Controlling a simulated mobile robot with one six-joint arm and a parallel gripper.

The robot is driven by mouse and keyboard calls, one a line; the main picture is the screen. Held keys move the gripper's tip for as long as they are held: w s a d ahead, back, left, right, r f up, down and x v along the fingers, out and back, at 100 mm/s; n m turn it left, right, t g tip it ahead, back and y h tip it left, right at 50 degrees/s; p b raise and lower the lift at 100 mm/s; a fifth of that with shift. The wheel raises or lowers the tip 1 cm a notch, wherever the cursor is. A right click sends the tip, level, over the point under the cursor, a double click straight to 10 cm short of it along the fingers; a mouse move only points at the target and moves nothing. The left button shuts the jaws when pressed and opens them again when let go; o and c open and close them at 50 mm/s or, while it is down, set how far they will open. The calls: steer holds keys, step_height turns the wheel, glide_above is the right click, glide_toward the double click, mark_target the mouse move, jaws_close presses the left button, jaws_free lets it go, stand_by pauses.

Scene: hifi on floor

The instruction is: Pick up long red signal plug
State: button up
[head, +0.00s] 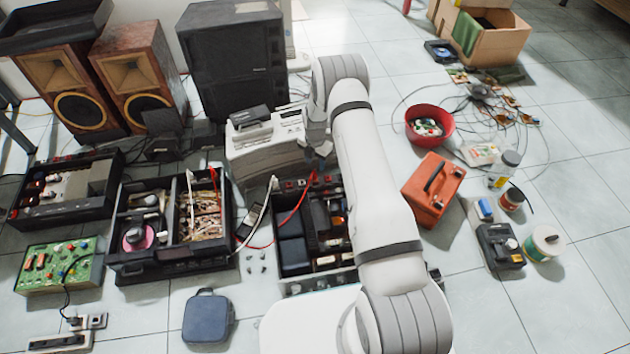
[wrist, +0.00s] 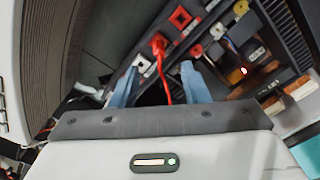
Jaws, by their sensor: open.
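The red signal plug (wrist: 159,45) sits in a socket on a dark panel in the wrist view, with its red cable (wrist: 164,82) running down between my fingers. My gripper (wrist: 154,75) is open, its two bluish fingers either side of the cable and short of the plug. In the head view my gripper (head: 318,150) is over the back edge of the opened black unit (head: 322,284). The red cable (head: 294,213) curves from there toward the left. The plug itself is too small to make out clearly in the head view.
Beside the plug are another red socket (wrist: 180,17) and a white socket (wrist: 143,64). A stack of pale devices (head: 262,150) stands just left of my gripper. Opened black units (head: 175,265) lie further left. An orange box (head: 432,195) and red bowl (head: 430,112) are right of my arm.

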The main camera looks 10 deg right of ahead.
mark_target(315, 175)
step_height(315, 175, down, 7)
steer(key=b, duration=0.3)
steer(key=shift+r, duration=0.1)
steer(key=shift+c, duration=0.3)
jaws_close()
